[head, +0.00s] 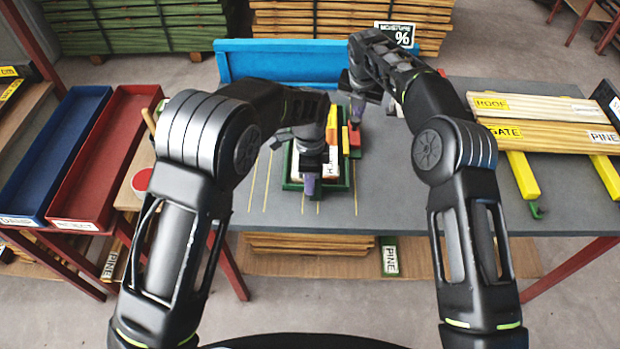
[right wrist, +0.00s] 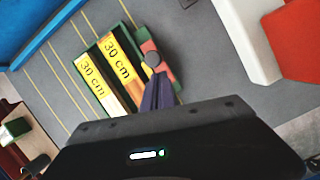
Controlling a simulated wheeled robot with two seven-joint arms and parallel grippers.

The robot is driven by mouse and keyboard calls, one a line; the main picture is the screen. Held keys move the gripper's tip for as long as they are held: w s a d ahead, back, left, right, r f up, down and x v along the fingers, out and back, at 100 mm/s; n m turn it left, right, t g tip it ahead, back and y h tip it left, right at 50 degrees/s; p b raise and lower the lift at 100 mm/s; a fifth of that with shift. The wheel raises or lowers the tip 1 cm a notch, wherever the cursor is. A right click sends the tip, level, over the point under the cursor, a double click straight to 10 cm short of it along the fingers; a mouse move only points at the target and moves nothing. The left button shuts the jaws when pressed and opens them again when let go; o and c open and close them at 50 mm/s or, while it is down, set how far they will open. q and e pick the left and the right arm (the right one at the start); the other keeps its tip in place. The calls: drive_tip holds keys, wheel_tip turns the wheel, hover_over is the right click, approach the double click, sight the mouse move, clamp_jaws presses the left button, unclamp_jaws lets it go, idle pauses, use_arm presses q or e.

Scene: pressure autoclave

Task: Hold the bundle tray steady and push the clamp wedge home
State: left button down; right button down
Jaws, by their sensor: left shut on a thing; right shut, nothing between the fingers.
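The green bundle tray (head: 287,172) lies on the grey table with light wood pieces in it. It also shows in the right wrist view (right wrist: 127,28), where two pieces are marked "30 cm". My left gripper (head: 308,186) is shut at the tray's near end, apparently on its rim; the grip is partly hidden. A red piece (head: 354,137), which looks like the clamp wedge, sits along the tray's right side; it shows in the right wrist view (right wrist: 166,72) beside a dark round knob. My right gripper (head: 357,108) is shut and empty, close to the far end of this piece. Contact is unclear.
A blue panel (head: 285,66) stands along the table's back edge. Labelled boards (head: 545,110) and yellow bars (head: 523,175) lie at right. Blue (head: 30,200) and red (head: 85,200) bins stand at left. The table around the tray is mostly clear.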

drive_tip(key=m, duration=2.1)
drive_tip(key=r+m+g, duration=0.1)
drive_tip(key=m, duration=1)
drive_tip(key=shift+s+y, duration=0.3)
drive_tip(key=shift+s, duration=0.1)
hover_over(355, 142)
drive_tip(key=shift+s+x, duration=0.25)
drive_tip(key=shift+x, duration=0.85)
drive_tip(key=shift+s+x, duration=0.2)
drive_tip(key=shift+x, duration=0.9)
drive_tip(key=shift+s+x, duration=0.25)
drive_tip(key=shift+x, duration=0.85)
drive_tip(key=shift+f, duration=0.15)
